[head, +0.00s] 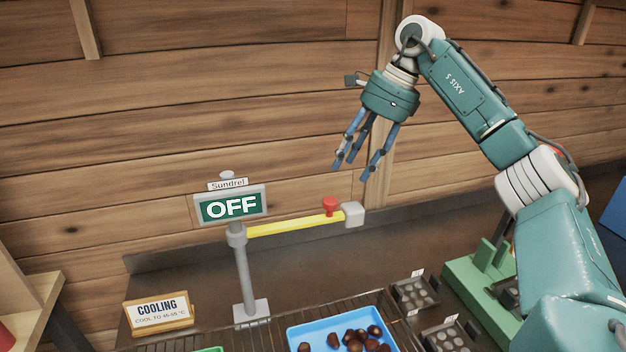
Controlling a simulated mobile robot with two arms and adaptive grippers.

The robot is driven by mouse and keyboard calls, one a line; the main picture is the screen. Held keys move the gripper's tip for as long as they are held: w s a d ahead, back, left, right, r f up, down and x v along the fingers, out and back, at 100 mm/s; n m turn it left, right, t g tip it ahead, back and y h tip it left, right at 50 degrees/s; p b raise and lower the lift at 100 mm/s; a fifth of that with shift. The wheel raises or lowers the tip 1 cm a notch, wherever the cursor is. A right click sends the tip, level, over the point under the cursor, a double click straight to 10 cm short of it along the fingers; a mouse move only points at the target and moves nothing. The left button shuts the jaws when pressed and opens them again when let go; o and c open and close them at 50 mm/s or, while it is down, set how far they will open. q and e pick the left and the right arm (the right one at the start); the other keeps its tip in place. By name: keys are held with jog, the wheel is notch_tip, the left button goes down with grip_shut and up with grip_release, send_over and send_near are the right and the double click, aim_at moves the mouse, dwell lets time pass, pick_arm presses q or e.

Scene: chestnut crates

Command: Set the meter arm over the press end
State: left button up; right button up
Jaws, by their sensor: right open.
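The meter arm (295,225) is a yellow bar on a grey post (244,275), with a red knob (330,206) and a grey block (354,214) at its right end. It points right from the post, above the area behind the blue tray. A sign reading OFF (231,206) tops the post, with a small Sundrel label above it. My right gripper (360,172) is open and empty, with blue fingers pointing down, above and slightly right of the red knob. I cannot tell which thing is the press end. My left gripper is not in view.
A blue tray (296,334) with several chestnuts stands on the slatted surface at the front. A COOLING sign (158,312) stands at left. Dark moulds (414,293) and a green fixture (470,278) lie at right. A plank wall is behind.

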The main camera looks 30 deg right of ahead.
aim_at(330, 200)
jog(key=p+x, duration=0.1)
jog(key=x, duration=0.4)
jog(key=p+x, duration=0.1)
jog(key=x, duration=0.4)
jog(key=shift+w+r, duration=0.15)
jog(key=shift+w, duration=0.05)
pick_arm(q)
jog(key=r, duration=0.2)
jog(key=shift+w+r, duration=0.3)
pick_arm(e)
jog(key=shift+s+a+f, duration=0.1)
jog(key=shift+a+f, duration=0.05)
jog(key=shift+f, duration=0.15)
jog(key=shift+c, duration=0.3)
grip_shut()
